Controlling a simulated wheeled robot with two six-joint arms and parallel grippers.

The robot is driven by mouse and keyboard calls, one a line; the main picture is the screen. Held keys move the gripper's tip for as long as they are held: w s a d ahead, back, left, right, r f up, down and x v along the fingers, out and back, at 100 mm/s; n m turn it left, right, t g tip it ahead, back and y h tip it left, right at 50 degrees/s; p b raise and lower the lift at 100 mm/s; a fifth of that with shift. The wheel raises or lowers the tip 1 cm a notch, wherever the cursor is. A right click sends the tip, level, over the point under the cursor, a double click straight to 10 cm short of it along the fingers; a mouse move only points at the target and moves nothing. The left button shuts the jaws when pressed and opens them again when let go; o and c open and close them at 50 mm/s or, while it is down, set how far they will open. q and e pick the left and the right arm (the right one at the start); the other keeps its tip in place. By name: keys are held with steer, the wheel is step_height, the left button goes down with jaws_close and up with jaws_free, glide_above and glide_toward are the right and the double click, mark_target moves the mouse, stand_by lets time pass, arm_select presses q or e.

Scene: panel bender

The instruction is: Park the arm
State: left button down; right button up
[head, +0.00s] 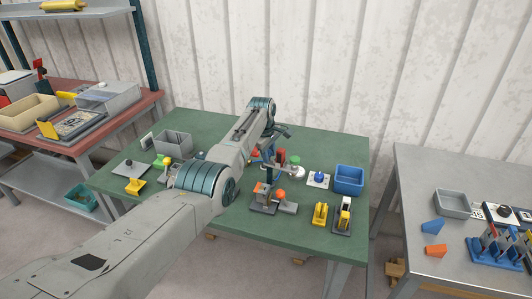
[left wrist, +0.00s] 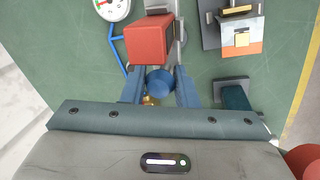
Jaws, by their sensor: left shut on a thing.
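My left arm reaches from the bottom left over the green table (head: 225,130). Its gripper (head: 270,152) is small and partly hidden by the arm in the head view. In the left wrist view the two blue fingers (left wrist: 160,88) are shut on a round blue knob (left wrist: 160,80). What the knob is fixed to is hidden. A red block (left wrist: 146,40) lies just beyond the fingertips. My right gripper is not in view.
A round gauge (left wrist: 113,8) with a blue tube is close to the gripper. A blue bin (head: 349,180), a grey bin (head: 173,143) and yellow parts (head: 320,214) stand on the green table. A grey table (head: 412,205) is at the right, and a red-topped bench (head: 110,128) at the left.

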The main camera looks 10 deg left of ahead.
arm_select(q)
steer(key=shift+r+n+p, duration=0.1)
steer(key=shift+n+p, duration=0.2)
steer(key=shift+n, duration=0.4)
stand_by(0.4)
steer(key=c, duration=1.2)
jaws_free()
steer(key=shift+r, duration=0.4)
steer(key=r, duration=0.3)
steer(key=s+r+b, duration=0.1)
steer(key=r, duration=0.2)
steer(key=s+r, duration=0.1)
steer(key=r, duration=0.2)
steer(key=shift+a+r+b, duration=0.3)
steer(key=shift+b, duration=0.05)
